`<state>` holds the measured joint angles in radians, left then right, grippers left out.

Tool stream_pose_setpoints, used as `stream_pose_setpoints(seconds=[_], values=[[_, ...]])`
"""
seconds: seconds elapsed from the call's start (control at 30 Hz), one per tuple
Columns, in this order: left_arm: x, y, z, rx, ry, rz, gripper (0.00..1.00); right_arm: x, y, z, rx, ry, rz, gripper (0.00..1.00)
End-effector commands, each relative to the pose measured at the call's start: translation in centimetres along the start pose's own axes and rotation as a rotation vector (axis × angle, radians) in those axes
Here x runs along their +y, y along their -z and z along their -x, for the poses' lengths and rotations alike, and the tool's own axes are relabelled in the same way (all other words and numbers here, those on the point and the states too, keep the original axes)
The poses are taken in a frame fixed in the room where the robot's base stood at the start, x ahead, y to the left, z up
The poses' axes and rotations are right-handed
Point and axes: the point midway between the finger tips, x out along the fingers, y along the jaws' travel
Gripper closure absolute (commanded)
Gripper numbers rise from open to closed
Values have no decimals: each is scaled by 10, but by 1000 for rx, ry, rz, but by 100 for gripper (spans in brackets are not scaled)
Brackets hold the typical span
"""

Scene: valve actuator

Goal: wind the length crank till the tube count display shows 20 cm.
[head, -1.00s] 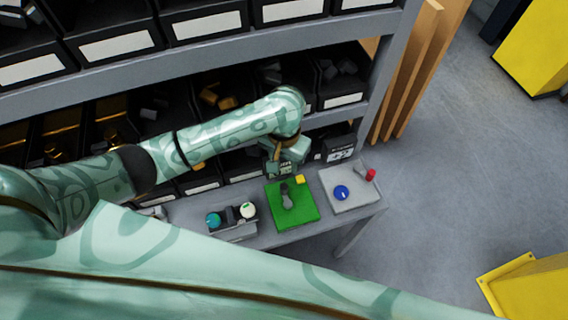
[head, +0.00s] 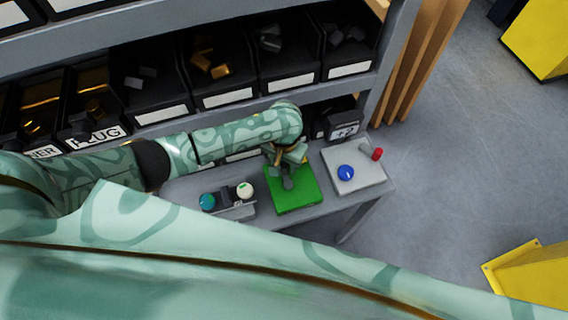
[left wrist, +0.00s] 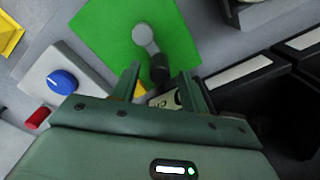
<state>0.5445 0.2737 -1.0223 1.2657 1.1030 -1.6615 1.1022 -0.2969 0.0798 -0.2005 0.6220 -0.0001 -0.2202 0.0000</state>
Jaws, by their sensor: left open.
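The crank (head: 288,184) is a grey arm with a dark knob, mounted on a green plate (head: 298,201). In the left wrist view the crank's grey arm (left wrist: 146,40) points toward me, and its dark knob (left wrist: 159,70) lies between my fingertips. My left gripper (head: 287,161) is open over the far side of the green plate; its two fingers (left wrist: 158,78) stand either side of the knob without visibly closing on it. A small dark display (head: 345,131) stands behind, with light digits too small to read surely. My right gripper is not in view.
Right of the green plate is a grey panel (head: 366,181) with a blue knob (head: 346,172) and a red-ended lever (head: 377,154). On the left is a fixture with a teal knob (head: 207,202) and a white knob (head: 245,190). Shelf bins (head: 222,82) stand behind the bench.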

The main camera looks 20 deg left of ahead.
Motion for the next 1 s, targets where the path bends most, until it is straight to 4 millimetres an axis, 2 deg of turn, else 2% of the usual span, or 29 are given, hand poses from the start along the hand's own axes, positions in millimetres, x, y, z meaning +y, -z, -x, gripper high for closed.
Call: stream_pose_setpoints(seconds=[0.3, 0.33, 0.4, 0.5, 0.77, 1.0], values=[[0, 0, -4, 1, -1, 0, 55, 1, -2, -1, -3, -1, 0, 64], [0, 0, -3, 1, -1, 0, 58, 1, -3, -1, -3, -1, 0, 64], [0, 0, -3, 1, -1, 0, 78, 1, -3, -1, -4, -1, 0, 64], [0, 0, -3, 1, -1, 0, 100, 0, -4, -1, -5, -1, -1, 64], [0, 1, -3, 0, 0, -14, 100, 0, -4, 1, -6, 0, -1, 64], [4, 3, -1, -2, 0, -111, 100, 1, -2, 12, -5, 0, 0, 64]])
